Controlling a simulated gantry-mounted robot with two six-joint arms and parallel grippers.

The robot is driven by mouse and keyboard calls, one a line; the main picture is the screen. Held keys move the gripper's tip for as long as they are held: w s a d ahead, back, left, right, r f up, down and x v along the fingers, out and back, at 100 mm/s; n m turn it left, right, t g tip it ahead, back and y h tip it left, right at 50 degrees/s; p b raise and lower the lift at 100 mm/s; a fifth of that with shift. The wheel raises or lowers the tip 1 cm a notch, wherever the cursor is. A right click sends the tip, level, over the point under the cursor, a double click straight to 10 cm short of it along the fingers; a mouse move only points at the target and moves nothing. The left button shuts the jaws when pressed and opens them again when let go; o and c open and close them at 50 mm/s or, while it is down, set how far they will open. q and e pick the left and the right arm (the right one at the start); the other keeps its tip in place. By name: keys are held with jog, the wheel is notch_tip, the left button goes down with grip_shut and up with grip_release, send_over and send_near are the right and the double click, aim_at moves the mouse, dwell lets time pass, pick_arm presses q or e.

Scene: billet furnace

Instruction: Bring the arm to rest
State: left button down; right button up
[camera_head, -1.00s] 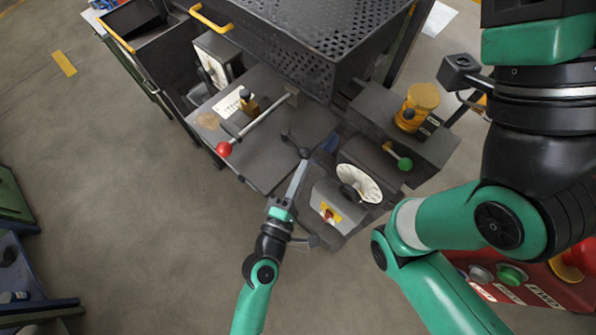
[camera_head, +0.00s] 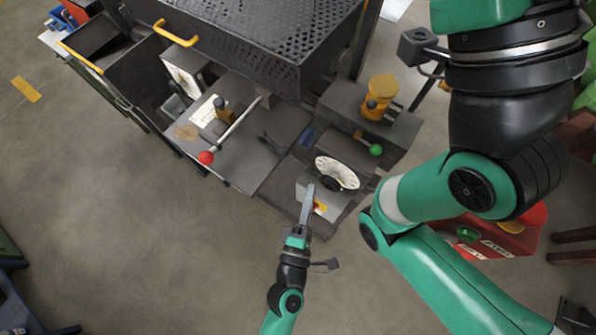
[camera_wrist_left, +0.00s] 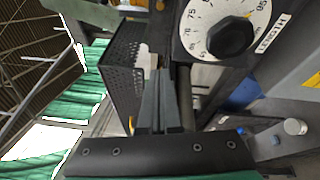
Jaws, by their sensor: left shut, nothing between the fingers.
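My left gripper (camera_head: 308,190) points up the picture at the near edge of the machine. Its fingers are shut with nothing between them. In the head view its tip overlaps the small grey box with the white dial (camera_head: 337,173) and partly covers a red-and-yellow switch (camera_head: 320,207). I cannot tell whether it touches the box. In the left wrist view the closed fingers (camera_wrist_left: 162,98) lie together, with a dial labelled LENGTH (camera_wrist_left: 228,35) to their upper right. My right gripper is not in view.
A perforated dark box (camera_head: 270,35) stands at the back of the machine. A red-knobbed lever (camera_head: 206,158), a green knob (camera_head: 376,150) and a yellow cylinder (camera_head: 380,92) stick up around the plate. A red control box (camera_head: 495,235) is at right. Floor (camera_head: 150,235) is clear at lower left.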

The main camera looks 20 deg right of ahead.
pick_arm(q)
jog(key=shift+s+f, duration=0.1)
jog(key=shift+s, duration=0.25)
dwell(0.3)
